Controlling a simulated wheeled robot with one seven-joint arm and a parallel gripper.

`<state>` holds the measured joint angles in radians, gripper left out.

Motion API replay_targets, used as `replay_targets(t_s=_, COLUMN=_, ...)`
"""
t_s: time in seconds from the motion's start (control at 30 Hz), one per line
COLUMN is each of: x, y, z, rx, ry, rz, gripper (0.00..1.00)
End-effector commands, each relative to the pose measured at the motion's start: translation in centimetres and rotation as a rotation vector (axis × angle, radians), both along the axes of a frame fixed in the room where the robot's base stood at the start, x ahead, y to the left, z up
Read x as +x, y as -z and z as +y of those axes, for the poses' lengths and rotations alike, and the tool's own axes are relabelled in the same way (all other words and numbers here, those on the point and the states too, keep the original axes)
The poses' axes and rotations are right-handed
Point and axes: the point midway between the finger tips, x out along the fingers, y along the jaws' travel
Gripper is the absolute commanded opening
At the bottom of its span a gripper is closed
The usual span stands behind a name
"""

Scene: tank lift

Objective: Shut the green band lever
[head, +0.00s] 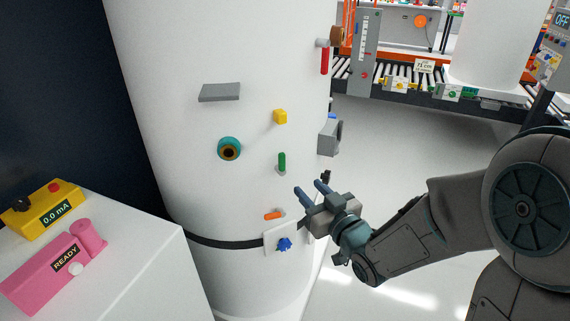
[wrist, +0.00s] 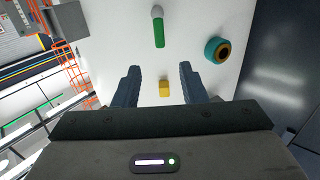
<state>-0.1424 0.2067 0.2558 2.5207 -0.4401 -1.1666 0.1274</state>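The green lever (head: 281,161) stands out on the curved wall of the white tank (head: 180,45), upright in the head view, with a small grey mount at its lower end. In the wrist view the green lever (wrist: 159,33) shows at the top, beyond the fingertips, with a pale round end. My gripper (head: 310,188) is to the right of and below the lever in the head view, apart from it. In the wrist view my gripper (wrist: 160,82) has its two fingers spread with nothing held between them.
A yellow block (head: 280,117), a teal ring knob (head: 229,149), a grey ledge (head: 219,92), an orange peg (head: 273,215), a blue knob (head: 284,244) and a red handle (head: 324,60) stick out of the tank. A grey box (head: 328,138) juts out at right. Open floor lies right.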

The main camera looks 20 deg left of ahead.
Motion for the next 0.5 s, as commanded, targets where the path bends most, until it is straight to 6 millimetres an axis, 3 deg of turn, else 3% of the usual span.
replay_targets(t_s=0.5, x=6.7, y=-0.1, z=6.9, rx=0.001, ry=0.0, rz=0.001, gripper=0.38)
